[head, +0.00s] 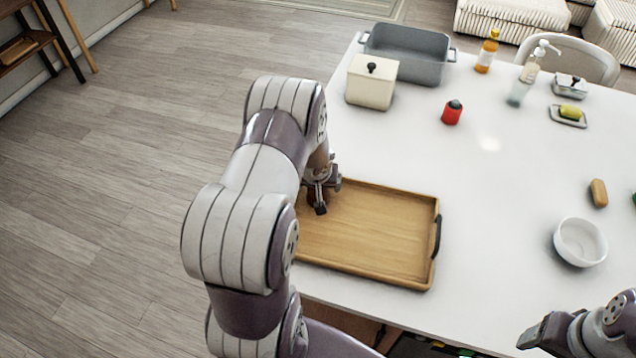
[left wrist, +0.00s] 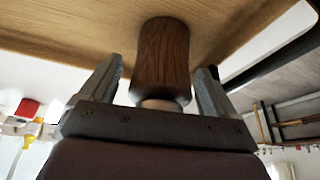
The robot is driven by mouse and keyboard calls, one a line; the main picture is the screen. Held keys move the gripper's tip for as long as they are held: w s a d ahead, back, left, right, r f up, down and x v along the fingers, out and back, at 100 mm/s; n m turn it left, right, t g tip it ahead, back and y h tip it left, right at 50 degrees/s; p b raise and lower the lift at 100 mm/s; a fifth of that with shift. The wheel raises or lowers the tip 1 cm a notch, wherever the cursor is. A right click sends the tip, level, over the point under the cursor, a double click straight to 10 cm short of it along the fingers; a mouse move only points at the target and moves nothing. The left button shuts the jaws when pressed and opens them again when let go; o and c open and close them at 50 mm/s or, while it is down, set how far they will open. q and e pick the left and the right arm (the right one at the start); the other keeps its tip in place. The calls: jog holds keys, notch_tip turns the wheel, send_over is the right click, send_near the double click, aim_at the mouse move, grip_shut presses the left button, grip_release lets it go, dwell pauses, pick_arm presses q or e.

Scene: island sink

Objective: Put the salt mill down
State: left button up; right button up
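The salt mill (left wrist: 160,58) is dark brown wood with a pale band near one end. In the left wrist view it stands between the two fingers of my left gripper (left wrist: 160,85), with a visible gap on each side. Its far end meets the wooden tray (left wrist: 60,35) and appears to rest on it. In the head view my left gripper (head: 322,190) is over the left part of the tray (head: 385,245), and the mill is mostly hidden by the gripper and arm. My right gripper (head: 535,338) is at the lower right, away from the tray; its finger opening is unclear.
A cream canister (head: 371,85), a grey roasting pan (head: 420,58) and a red timer-like item (head: 452,112) stand behind the tray. A white bowl (head: 580,242) and a brown sponge-like block (head: 599,193) are at right. The counter between tray and bowl is clear.

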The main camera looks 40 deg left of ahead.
pick_arm(q)
jog(key=shift+r, duration=0.25)
jog(key=p+v, duration=0.3)
jog(key=v, duration=0.8)
jog(key=s+d+r+m+g+h, duration=0.1)
jog(key=s+d+r+m, duration=0.2)
jog(key=s+d, duration=0.2)
jog(key=s+d+r+m+g+h, duration=0.1)
jog(key=s+d+r+m, duration=0.2)
jog(key=d, duration=0.8)
jog(key=s, duration=0.2)
jog(key=shift+s+d+r+m, duration=0.2)
jog(key=shift+s+d+m, duration=0.1)
jog(key=shift+s+d, duration=0.1)
